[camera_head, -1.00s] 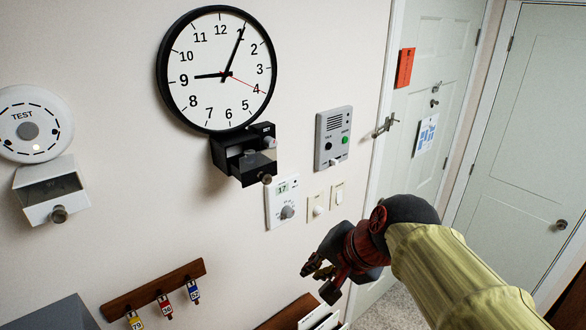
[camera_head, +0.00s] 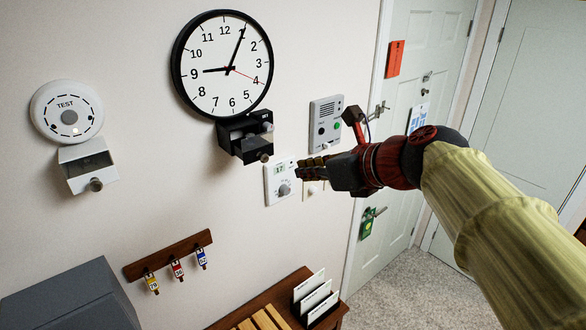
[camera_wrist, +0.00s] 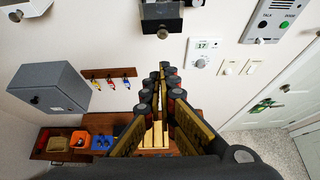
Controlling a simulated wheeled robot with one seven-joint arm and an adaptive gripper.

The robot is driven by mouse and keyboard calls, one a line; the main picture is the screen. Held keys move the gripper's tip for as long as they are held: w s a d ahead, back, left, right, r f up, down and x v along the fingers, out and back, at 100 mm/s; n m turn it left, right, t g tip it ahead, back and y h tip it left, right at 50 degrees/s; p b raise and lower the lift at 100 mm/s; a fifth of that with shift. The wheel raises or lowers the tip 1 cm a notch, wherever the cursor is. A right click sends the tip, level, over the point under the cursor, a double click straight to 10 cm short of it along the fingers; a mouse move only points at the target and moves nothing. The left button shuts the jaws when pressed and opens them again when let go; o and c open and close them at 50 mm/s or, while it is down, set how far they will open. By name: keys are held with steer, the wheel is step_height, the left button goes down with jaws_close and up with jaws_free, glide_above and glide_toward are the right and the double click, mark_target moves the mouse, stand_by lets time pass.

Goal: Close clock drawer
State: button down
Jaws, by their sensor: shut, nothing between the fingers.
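The wall clock (camera_head: 222,64) hangs on the wall in the head view. Below it is the black clock drawer (camera_head: 250,148), pulled out from its housing, with a round knob (camera_head: 264,157) on its front. In the wrist view the drawer (camera_wrist: 161,18) shows at the top edge, with its knob (camera_wrist: 162,33) facing me. My gripper (camera_head: 298,171) is shut and empty. It is to the right of and slightly below the drawer in the head view, apart from it. The wrist view shows the fingers (camera_wrist: 164,66) together below the drawer.
A thermostat (camera_head: 280,182) and an intercom panel (camera_head: 325,124) are on the wall near my gripper. A smoke alarm (camera_head: 67,111) with an open white drawer (camera_head: 88,166) is at left. Below are a key rack (camera_head: 168,256), a grey box (camera_head: 70,300) and a wooden shelf (camera_head: 262,301).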

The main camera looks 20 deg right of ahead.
mark_target(258, 155)
steer(key=w+r+p+x, duration=0.1)
steer(key=x, duration=1.2)
steer(key=shift+r, duration=0.4)
steer(key=w, duration=0.2)
steer(key=w+a+p, duration=0.1)
steer(key=w, duration=0.1)
steer(key=w+a+p, duration=0.1)
steer(key=w, duration=0.1)
steer(key=shift+r, duration=0.1)
